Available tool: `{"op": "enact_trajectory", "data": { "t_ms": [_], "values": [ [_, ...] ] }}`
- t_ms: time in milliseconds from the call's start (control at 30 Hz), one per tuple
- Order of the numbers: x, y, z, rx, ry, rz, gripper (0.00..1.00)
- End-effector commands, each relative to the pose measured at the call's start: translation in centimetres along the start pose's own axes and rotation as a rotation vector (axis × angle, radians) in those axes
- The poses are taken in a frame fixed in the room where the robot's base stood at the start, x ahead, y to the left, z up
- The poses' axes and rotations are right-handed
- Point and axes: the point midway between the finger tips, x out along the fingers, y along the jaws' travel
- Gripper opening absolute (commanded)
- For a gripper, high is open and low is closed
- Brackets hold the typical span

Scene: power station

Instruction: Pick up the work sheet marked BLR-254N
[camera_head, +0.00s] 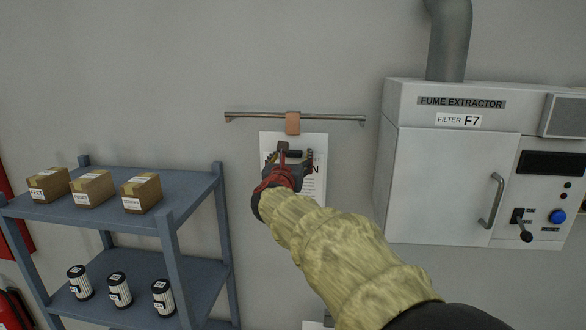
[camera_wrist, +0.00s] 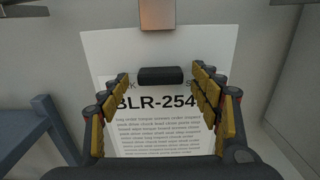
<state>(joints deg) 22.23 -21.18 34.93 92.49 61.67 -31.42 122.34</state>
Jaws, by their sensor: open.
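The white work sheet (camera_head: 312,190) hangs on the wall from an orange-brown clip (camera_head: 293,123) on a metal rail (camera_head: 335,118). In the wrist view the sheet (camera_wrist: 108,60) reads "BLR-254" in large print, with the rest of the mark hidden behind my right finger. A black block (camera_wrist: 160,75) shows on its upper part, between my fingers. My gripper (camera_head: 288,158) is open in front of the sheet. In the wrist view its two yellow-padded fingers (camera_wrist: 160,85) stand apart on either side of the print. I cannot tell whether they touch the sheet.
A blue-grey shelf (camera_head: 105,217) at the left holds labelled boxes (camera_head: 92,189) and filter cartridges (camera_head: 119,289). A fume extractor (camera_head: 440,185) with a protruding handle (camera_head: 491,200) stands at the right. Another white paper edge (camera_head: 313,325) shows at the bottom. The wall above the rail is clear.

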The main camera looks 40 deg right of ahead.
Motion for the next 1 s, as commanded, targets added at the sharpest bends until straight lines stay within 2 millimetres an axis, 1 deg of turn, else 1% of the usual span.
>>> {"op": "enact_trajectory", "data": {
  "t_ms": [233,1000],
  "values": [
    [0.13,0.01,0.08,0.0,-0.002,0.001,0.64],
    [0.11,0.02,0.06,0.0,-0.001,0.001,0.2]
  ]
}}
